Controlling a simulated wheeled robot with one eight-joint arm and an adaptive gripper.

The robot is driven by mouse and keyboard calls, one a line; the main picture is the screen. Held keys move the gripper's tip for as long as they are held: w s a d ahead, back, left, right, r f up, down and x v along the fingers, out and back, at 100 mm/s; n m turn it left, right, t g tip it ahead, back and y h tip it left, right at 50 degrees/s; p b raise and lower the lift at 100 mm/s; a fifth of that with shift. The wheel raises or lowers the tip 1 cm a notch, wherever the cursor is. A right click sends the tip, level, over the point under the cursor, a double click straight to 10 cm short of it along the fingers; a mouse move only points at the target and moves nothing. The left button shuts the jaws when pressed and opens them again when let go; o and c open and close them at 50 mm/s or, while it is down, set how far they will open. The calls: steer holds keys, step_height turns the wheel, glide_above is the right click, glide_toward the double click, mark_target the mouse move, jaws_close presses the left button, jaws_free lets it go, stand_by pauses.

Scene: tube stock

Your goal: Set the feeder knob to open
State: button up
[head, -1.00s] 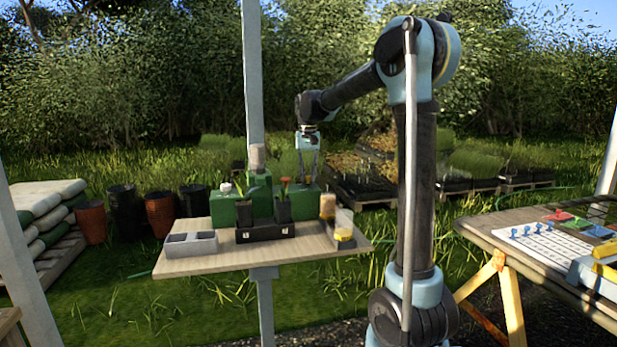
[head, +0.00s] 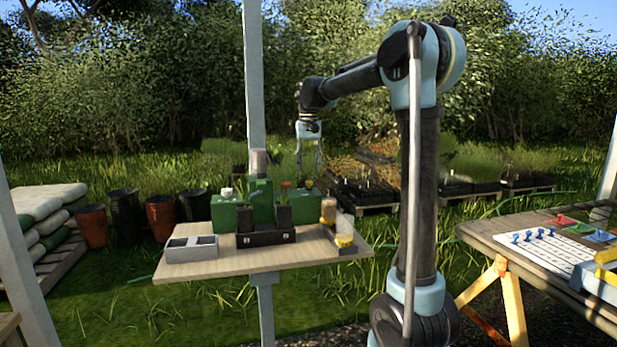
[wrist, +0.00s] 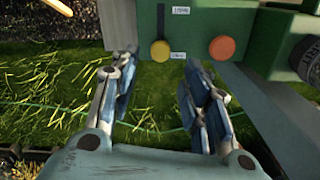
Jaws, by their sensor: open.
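The feeder is a green machine (head: 262,213) on the small wooden table. In the wrist view its green box (wrist: 205,22) carries a round yellow knob (wrist: 160,50) and a round orange-red button (wrist: 222,48). Two small white labels sit near the knob, one at the level of the knob (wrist: 178,55) and one farther up (wrist: 181,10); their writing is too small to read. My gripper (wrist: 160,66) is open and empty, its two fingers on either side of the knob in the picture. In the head view my gripper (head: 308,160) hangs above the right part of the feeder.
A grey post (head: 253,75) rises behind the feeder. A second wooden table (head: 490,230) stands at right.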

step_height(320, 180, up, 6)
steer(key=shift+r, duration=0.2)
stand_by(0.4)
